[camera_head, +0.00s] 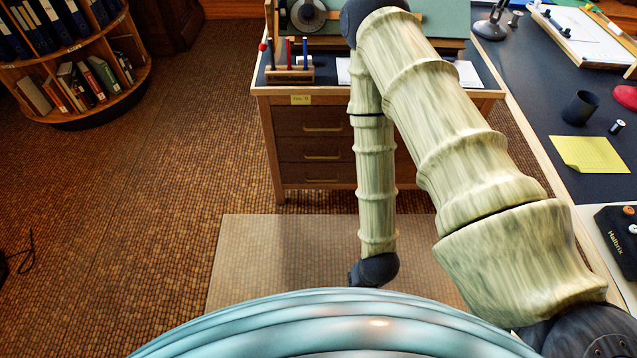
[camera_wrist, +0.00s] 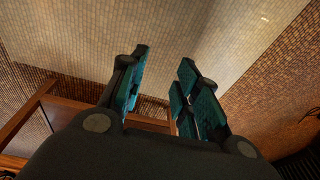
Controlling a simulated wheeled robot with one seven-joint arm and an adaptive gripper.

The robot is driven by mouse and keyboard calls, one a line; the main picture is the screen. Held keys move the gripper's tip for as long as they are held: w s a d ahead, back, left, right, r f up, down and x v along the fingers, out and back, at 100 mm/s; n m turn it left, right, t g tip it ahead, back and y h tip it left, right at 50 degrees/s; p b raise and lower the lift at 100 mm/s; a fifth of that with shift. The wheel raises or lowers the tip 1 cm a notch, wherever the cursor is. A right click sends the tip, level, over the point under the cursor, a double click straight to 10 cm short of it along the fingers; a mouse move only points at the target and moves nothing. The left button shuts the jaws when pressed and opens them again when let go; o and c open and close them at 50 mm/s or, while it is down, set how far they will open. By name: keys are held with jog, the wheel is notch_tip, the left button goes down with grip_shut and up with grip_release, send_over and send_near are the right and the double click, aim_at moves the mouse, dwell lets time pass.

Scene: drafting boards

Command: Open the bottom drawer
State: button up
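A wooden desk (camera_head: 281,193) with a stack of drawers stands ahead in the head view. The bottom drawer (camera_head: 297,173) is the lowest front and looks closed, with a pale bar handle (camera_head: 321,180). Two more drawer fronts with similar handles sit above it. My arm hides the right part of the drawer fronts. My gripper (camera_wrist: 160,92) shows in the wrist view with its two teal-padded fingers spread apart and nothing between them. The gripper cannot be made out in the head view. No drawer handle is clear in the wrist view.
A translucent floor mat (camera_head: 240,262) lies in front of the desk. A long dark-topped table (camera_head: 545,95) runs along the right. A round bookcase (camera_head: 135,80) stands at the back left. The floor (camera_head: 120,200) on the left is mostly clear.

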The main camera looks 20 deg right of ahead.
jog(key=w+a+f+m+t+b, duration=0.1)
jog(key=w+f+m+t+b, duration=0.3)
jog(key=w+f+b, duration=0.7)
jog(key=w+a+f+m+t+b, duration=0.1)
jog(key=w+f+m+t+b, duration=0.4)
jog(key=w, duration=0.9)
jog(key=shift+w+d+f+m+t+h+b, duration=0.9)
jog(key=shift+w+f+m+b, duration=0.75)
jog(key=shift+w+b, duration=2.8)
jog(key=shift+w+d+f+m+t+h+b, duration=0.55)
jog(key=shift+w+d+f+m+b, duration=1.55)
jog(key=shift+w, duration=4.1)
jog(key=shift+w+f+m+t+h+b, duration=0.7)
jog(key=shift+w+f+m+b, duration=0.5)
jog(key=shift+w+b, duration=3.6)
jog(key=shift+w+p, duration=0.5)
jog(key=shift+p, duration=0.05)
grip_shut()
